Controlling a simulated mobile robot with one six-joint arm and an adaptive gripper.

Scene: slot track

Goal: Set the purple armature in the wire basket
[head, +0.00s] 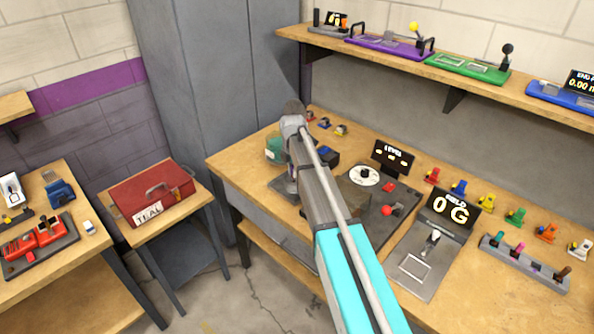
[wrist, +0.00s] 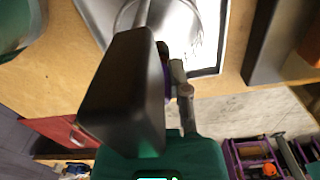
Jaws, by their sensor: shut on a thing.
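My gripper (wrist: 165,85) shows in the wrist view as a large dark finger and a thin grey one beside it, with the green wrist housing below. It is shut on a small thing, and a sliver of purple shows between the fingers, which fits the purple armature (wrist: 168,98). Most of that thing is hidden by the dark finger. Beyond the fingers lies a shiny dark-rimmed tray or plate (wrist: 207,35) with a thin curved line at its left. I cannot make out a wire basket for certain.
A red toolbox (head: 150,193) stands on a side table. A shelf (head: 555,97) runs above.

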